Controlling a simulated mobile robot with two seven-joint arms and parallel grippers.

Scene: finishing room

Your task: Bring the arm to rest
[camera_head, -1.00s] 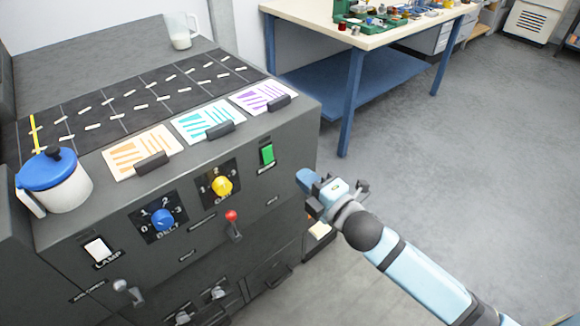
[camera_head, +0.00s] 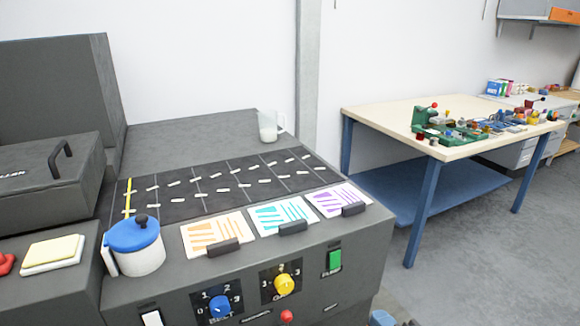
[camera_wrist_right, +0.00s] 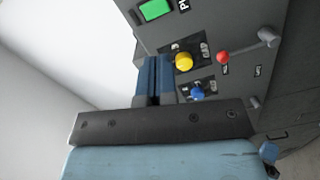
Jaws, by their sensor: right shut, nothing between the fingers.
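My right gripper (camera_wrist_right: 154,78) shows in the right wrist view as two blue fingers shut together with nothing between them. In the head view only a small part of the right gripper (camera_head: 384,318) shows at the bottom edge, right of the dark machine (camera_head: 345,285). In the wrist view the fingers point toward the machine's front panel, near its yellow knob (camera_wrist_right: 184,62). Whether they touch the panel cannot be told. My left gripper is not in view.
The panel has a green switch (camera_head: 335,260), a blue knob (camera_head: 220,306) and a red-tipped lever (camera_head: 287,316). A blue-lidded pot (camera_head: 138,258) and a clear mug (camera_head: 268,127) stand on the machine. A workbench (camera_head: 385,112) stands at right, with open floor before it.

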